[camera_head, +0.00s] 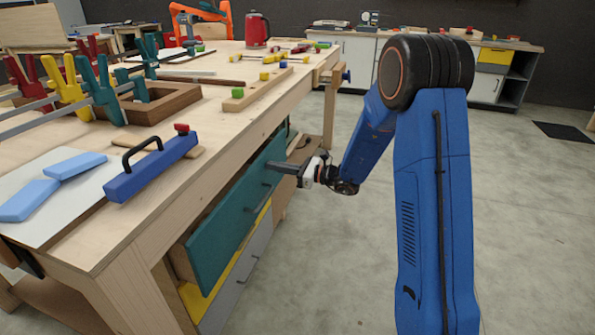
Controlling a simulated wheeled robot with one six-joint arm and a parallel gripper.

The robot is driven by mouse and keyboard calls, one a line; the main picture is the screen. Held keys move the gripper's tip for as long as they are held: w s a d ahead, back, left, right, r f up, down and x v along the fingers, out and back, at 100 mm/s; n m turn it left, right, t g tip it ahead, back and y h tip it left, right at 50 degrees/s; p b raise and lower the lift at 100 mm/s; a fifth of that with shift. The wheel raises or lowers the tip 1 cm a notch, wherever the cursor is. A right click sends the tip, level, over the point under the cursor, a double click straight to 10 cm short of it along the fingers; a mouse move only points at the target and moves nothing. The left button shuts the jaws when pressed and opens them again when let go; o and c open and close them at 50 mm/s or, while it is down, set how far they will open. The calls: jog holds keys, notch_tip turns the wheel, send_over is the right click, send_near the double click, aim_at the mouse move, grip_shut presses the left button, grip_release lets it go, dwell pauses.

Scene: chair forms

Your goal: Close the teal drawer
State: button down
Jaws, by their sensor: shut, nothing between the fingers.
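The teal drawer (230,225) is under the workbench, above a yellow drawer (196,300) and a grey drawer (240,280). It stands partly open, its teal front out from the bench frame and a wooden side showing at its near end. Its dark bar handle runs along the front. My gripper (270,164) is shut and empty, at the upper far part of the teal front, pointing left toward it. I cannot tell whether the fingertips touch the front.
The wooden workbench (240,130) carries clamps, a blue plane-like tool (150,168), light blue blocks (28,200) and a red kettle (257,30). My blue arm reaches in from the right.

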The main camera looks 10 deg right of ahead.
jog(key=x, duration=0.9)
jog(key=shift+r, duration=0.2)
jog(key=shift+d, duration=0.1)
